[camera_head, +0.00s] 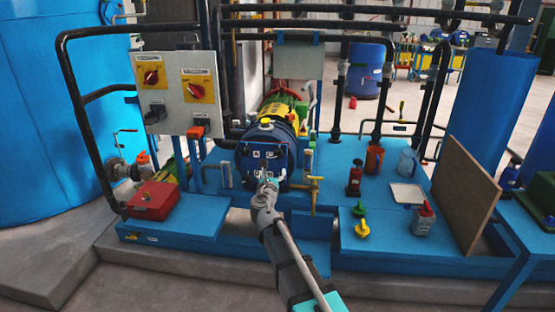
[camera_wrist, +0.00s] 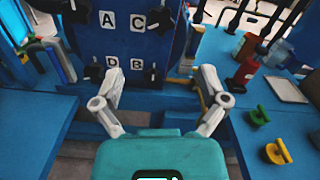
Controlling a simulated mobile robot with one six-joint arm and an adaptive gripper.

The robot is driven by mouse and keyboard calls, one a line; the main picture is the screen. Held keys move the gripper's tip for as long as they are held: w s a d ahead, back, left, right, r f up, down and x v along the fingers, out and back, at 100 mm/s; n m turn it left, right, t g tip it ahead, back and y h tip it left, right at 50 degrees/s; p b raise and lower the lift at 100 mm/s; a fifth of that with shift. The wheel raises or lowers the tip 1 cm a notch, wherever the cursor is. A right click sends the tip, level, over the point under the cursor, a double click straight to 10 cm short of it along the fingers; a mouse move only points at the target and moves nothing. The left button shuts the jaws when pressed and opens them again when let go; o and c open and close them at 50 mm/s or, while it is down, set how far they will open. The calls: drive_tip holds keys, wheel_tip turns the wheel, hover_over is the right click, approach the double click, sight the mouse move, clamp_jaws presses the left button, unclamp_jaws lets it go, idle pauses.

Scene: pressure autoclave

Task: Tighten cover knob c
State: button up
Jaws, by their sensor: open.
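The blue autoclave cover (camera_wrist: 122,45) fills the upper middle of the wrist view, with white labels A, C, D and B. Cover knob c (camera_wrist: 160,18) is the dark knob just right of label C, at the upper right of the cover. Other dark knobs sit beside D (camera_wrist: 95,72) and B (camera_wrist: 153,73). My gripper (camera_wrist: 160,82) is open and empty, its fingers spread below knob c and apart from it. In the head view my gripper (camera_head: 268,184) is in front of the blue vessel (camera_head: 266,137) and hides part of its cover.
A red box (camera_head: 153,200) is at left. A brass valve pipe (camera_head: 314,190) is close right of the vessel.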

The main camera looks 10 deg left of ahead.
sight(278, 154)
drive_tip(key=shift+w, duration=0.15)
drive_tip(key=w, duration=1.3)
drive_tip(key=shift+w+d, duration=0.3)
drive_tip(key=c, duration=1.2)
